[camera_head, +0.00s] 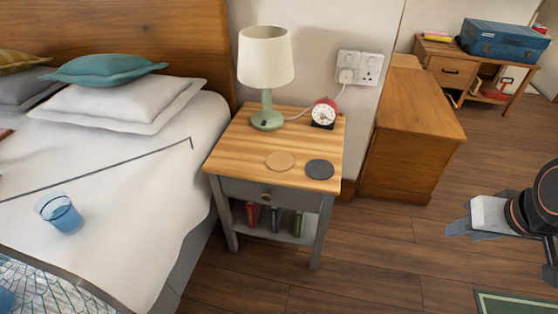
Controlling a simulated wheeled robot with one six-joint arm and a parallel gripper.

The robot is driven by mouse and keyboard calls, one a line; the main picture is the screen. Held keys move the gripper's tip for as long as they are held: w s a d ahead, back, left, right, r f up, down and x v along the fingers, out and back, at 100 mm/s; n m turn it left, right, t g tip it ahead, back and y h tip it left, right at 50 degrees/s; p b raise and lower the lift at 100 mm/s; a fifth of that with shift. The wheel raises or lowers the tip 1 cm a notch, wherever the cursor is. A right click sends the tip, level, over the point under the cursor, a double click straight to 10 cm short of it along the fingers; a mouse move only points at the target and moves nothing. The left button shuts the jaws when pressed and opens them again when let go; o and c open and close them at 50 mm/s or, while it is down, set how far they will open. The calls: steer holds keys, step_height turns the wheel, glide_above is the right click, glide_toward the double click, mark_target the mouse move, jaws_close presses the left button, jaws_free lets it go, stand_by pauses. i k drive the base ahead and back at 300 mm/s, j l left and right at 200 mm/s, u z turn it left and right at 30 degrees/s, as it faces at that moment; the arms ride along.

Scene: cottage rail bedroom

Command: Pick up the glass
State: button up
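A blue, see-through glass (62,215) is on the white bed at the left, tilted a little in the picture. My gripper (458,217) is at the far right, over the wooden floor, well away from the glass with the nightstand between them. Its two grey-blue fingers look spread apart, with nothing visible between them.
The nightstand (231,157) bears a lamp (266,62), a red alarm clock (324,113) and two round coasters, one tan and one dark. A wooden chest (415,140) stands to its right.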

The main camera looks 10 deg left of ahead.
mark_target(55, 207)
steer(key=u, duration=2.2)
steer(key=l+u, duration=0.25)
steer(key=l, duration=0.35)
steer(key=l+u, duration=0.3)
steer(key=l, duration=0.35)
steer(key=k+l+u, duration=0.25)
steer(key=l, duration=0.3)
steer(key=i+l, duration=0.05)
steer(key=i, duration=0.05)
